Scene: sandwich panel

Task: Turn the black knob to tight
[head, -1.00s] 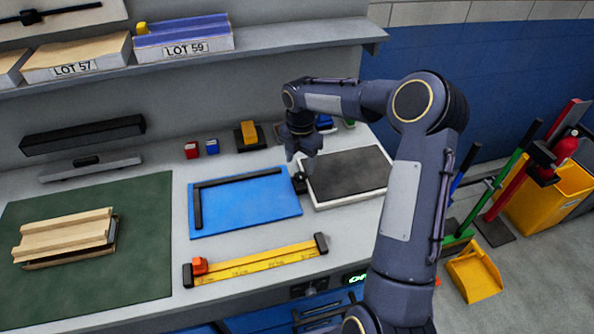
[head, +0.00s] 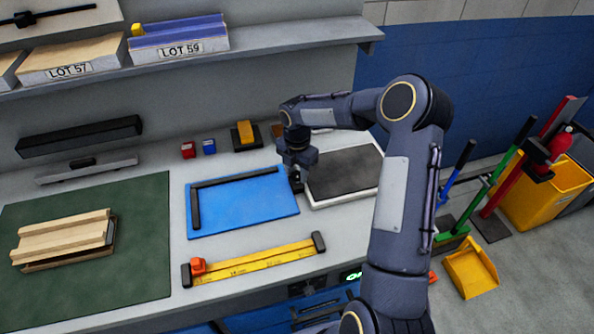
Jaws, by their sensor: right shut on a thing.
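The black knob (head: 296,186) is a small dark shape between the right edge of the blue plate (head: 245,203) and the white-rimmed dark pad. Most of it is hidden by my right gripper (head: 297,172), which points down over it. My right gripper is shut on the knob, though the fingertips are small and dark here. The knob's markings cannot be read. My left gripper is not in view.
A white-rimmed dark pad (head: 343,172) lies right of the knob. A yellow ruler (head: 255,262) with an orange slider is in front. Wooden pieces (head: 62,238) rest on a green mat (head: 146,218) at left. A shelf (head: 290,39) overhangs the back.

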